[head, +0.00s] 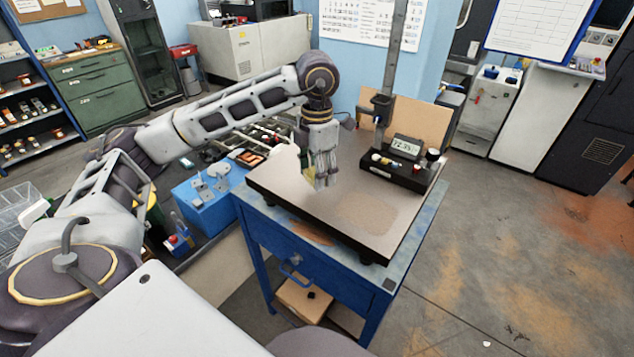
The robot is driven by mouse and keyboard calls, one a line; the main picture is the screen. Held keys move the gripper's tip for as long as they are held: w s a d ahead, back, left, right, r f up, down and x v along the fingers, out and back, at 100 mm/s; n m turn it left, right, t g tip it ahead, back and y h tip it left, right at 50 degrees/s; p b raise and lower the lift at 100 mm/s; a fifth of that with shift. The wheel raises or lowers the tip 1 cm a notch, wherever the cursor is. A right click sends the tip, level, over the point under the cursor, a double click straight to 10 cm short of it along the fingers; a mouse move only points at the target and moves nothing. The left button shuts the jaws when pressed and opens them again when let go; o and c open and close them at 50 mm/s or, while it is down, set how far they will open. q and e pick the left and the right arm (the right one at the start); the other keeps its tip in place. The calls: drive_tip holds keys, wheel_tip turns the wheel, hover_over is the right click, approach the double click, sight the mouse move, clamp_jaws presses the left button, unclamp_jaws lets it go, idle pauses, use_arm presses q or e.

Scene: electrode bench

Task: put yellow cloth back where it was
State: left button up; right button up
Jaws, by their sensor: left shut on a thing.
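My left gripper (322,184) points straight down over the left back part of the dark-edged surface plate (345,205). It is shut on the yellow cloth (309,175), of which only a small pale yellow patch shows beside the fingers. The fingers hide the rest of the cloth. I cannot tell whether the cloth touches the plate. My right gripper is not in view.
A height gauge with a digital display (407,146) stands at the plate's back right. The plate rests on a blue table (318,285). Left of it are a blue box (208,205) and a cluttered bench. The plate's front is clear.

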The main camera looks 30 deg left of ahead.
use_arm(q)
drive_tip(key=shift+f, duration=2.05)
drive_tip(key=o, duration=1)
drive_tip(key=shift+r, duration=0.55)
wheel_tip(320, 180, up, 9)
drive_tip(key=shift+f, duration=0.15)
drive_tip(key=shift+r, duration=0.85)
drive_tip(key=shift+r+p, duration=0.3)
drive_tip(key=shift+r, duration=0.1)
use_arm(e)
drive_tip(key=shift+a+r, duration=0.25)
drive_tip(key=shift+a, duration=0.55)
